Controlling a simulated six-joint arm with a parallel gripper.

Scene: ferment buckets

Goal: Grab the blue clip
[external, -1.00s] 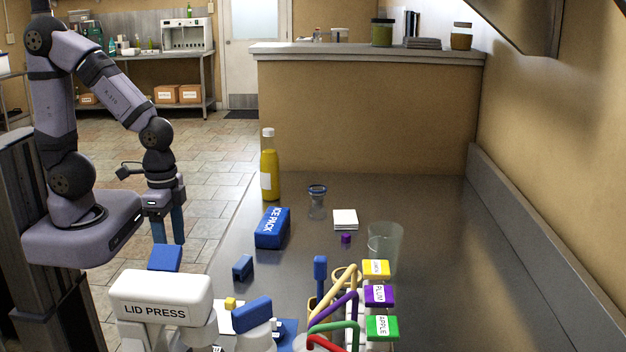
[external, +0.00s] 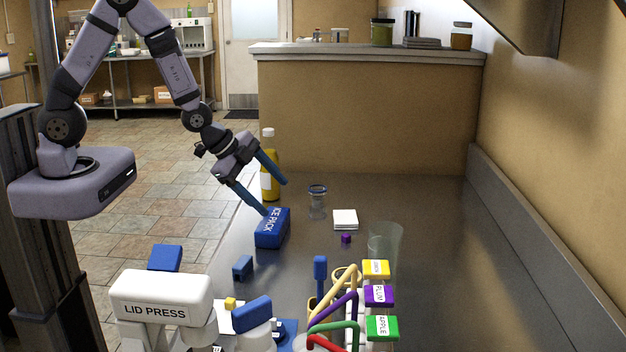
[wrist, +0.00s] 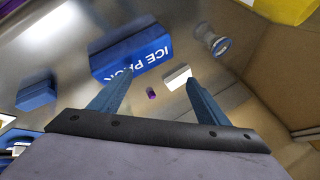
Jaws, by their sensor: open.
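A small blue block-like piece (external: 243,267), which looks like the blue clip, lies on the metal counter in front of the ice pack. A blue piece (wrist: 37,92) at the left of the wrist view appears to be the same one. My gripper (external: 275,198) is open and empty, with its fingers spread above and behind the ice pack, up and to the right of the blue piece. In the wrist view, my gripper (wrist: 158,80) points toward the ice pack and white pad, and the blue piece lies outside the left finger.
The blue ice pack (external: 271,229) lies beneath my fingers. A yellow bottle (external: 270,170) stands close behind them. A small jar (external: 317,202), white pad (external: 345,219), purple cube (external: 346,238) and clear glass (external: 385,243) stand rightward. The lid press (external: 160,298) is in front. Far right counter is bare.

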